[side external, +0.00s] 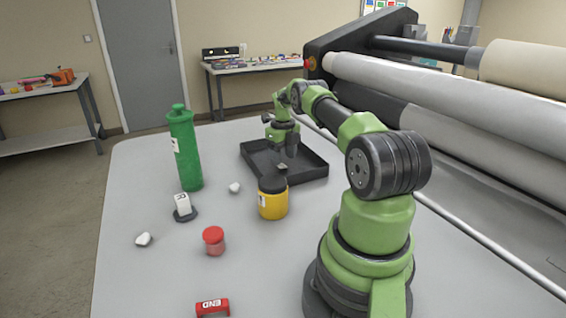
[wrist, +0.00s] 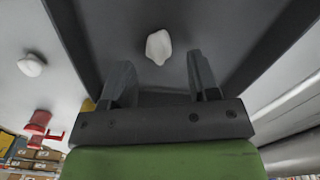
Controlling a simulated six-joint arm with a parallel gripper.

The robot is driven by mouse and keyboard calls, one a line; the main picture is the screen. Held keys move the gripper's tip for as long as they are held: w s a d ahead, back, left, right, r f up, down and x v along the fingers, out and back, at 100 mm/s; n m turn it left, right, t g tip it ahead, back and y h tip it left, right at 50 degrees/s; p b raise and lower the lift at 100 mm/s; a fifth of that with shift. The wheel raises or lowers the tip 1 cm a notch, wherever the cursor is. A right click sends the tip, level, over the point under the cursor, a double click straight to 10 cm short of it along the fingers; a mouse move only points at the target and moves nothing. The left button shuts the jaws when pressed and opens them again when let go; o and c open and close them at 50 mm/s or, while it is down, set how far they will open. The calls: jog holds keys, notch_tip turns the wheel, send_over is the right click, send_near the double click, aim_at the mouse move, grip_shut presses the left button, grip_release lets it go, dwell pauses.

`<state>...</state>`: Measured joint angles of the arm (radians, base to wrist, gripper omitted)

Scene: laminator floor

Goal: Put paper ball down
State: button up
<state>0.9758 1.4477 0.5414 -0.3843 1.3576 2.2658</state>
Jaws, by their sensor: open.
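A white crumpled paper ball (wrist: 158,47) lies on the floor of the black tray (wrist: 102,40) in the wrist view. It is beyond and between the two spread fingertips, apart from both. My gripper (wrist: 161,78) is open, with nothing between its fingers. In the side view my gripper (side external: 281,150) hangs over the black tray (side external: 312,178). A small pale lump (side external: 282,167) shows below it in the tray, partly hidden behind the yellow jar's lid. Two other paper balls lie on the table, one near the tray (side external: 234,187) and one at the left (side external: 143,239).
A tall green bottle (side external: 185,150) stands left of the tray. A yellow jar (side external: 273,199) stands in front of it. A white block on a dark disc (side external: 183,207), a red-lidded jar (side external: 213,241) and a red END piece (side external: 212,307) are nearer. Laminator rollers (side external: 420,90) border the right.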

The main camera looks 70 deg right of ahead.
aim_at(283, 164)
notch_tip(283, 164, up, 9)
jog(key=w+a+r+n+t, duration=0.2)
jog(key=w+a+r+n, duration=0.1)
jog(key=a+r+n, duration=0.65)
jog(key=w+a+r+n+t, duration=0.1)
jog(key=w+a+r+n, duration=0.2)
jog(key=a+r+n, duration=0.65)
jog(key=s+a+r+n+t, duration=0.1)
jog(key=s+a+r+n, duration=0.2)
jog(key=a, duration=0.4)
jog(key=s+a+r+n+t, duration=0.1)
jog(key=s+a+n, duration=0.2)
jog(key=a+n, duration=0.3)
jog(key=s+a+f+n+t+y, duration=0.2)
jog(key=s+a+f+n, duration=0.2)
jog(key=s+a+n, duration=0.4)
jog(key=s+n, duration=0.1)
jog(key=s, duration=0.2)
jog(key=shift+a+n, duration=0.2)
jog(key=shift+n, duration=0.1)
jog(key=shift+o, duration=0.6)
